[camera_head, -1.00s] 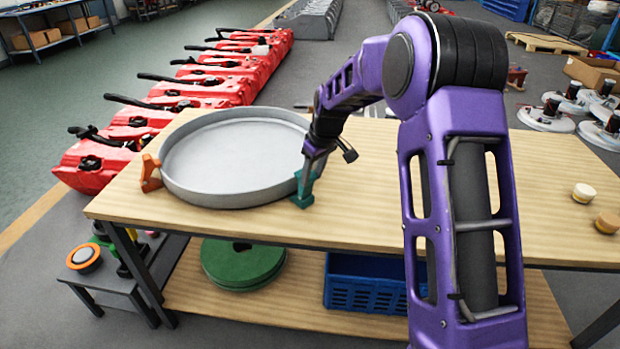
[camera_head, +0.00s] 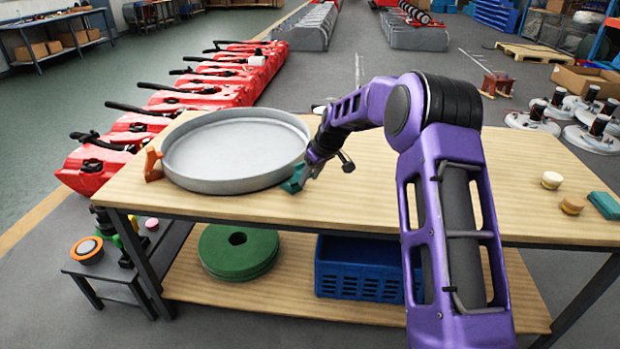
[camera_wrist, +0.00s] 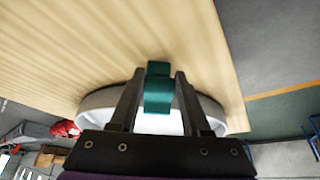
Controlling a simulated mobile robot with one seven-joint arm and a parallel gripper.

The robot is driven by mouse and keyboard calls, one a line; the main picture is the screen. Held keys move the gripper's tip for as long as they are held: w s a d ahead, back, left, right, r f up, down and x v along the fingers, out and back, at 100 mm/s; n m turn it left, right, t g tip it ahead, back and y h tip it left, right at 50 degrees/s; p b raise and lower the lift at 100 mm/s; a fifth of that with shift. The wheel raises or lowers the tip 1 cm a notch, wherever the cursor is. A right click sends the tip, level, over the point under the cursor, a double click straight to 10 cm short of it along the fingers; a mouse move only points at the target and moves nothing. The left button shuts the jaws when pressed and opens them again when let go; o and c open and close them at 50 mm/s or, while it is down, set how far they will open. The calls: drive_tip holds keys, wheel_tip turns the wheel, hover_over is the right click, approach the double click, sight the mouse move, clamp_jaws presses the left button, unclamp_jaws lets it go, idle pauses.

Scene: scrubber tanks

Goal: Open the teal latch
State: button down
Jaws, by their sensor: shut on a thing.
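The round grey tank (camera_head: 240,185) sits on the wooden table. The teal latch (camera_head: 290,184) is at its right front edge, looking low and slanted in the head view. The latch is partly hidden by my gripper (camera_head: 303,182), which is shut on it. In the wrist view the teal latch (camera_wrist: 158,95) lies between the two dark fingers of my gripper (camera_wrist: 157,80), in front of the pale tank rim (camera_wrist: 95,101). An orange latch (camera_head: 153,166) stands upright at the tank's left side.
The wooden table (camera_head: 400,215) is clear right of the tank up to two small round pieces (camera_head: 551,180) and a teal block (camera_head: 605,204). A blue crate (camera_head: 358,270) and green discs (camera_head: 238,254) lie on the lower shelf. Red machines (camera_head: 190,100) stand behind.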

drive_tip(key=shift+s+d+f+t+y, duration=0.2)
drive_tip(key=shift+s+f+t+y, duration=0.1)
drive_tip(key=shift+f, duration=0.4)
drive_tip(key=c, duration=0.7)
unclamp_jaws()
drive_tip(key=shift+c, duration=0.2)
drive_tip(key=o, duration=0.4)
drive_tip(key=shift+r, duration=0.2)
drive_tip(key=shift+w+r, duration=0.1)
drive_tip(key=shift+r, duration=0.2)
drive_tip(key=v, duration=0.5)
drive_tip(key=p+v, duration=0.1)
drive_tip(key=v, duration=1.1)
drive_tip(key=shift+s+f, duration=0.2)
drive_tip(key=shift+s, duration=0.1)
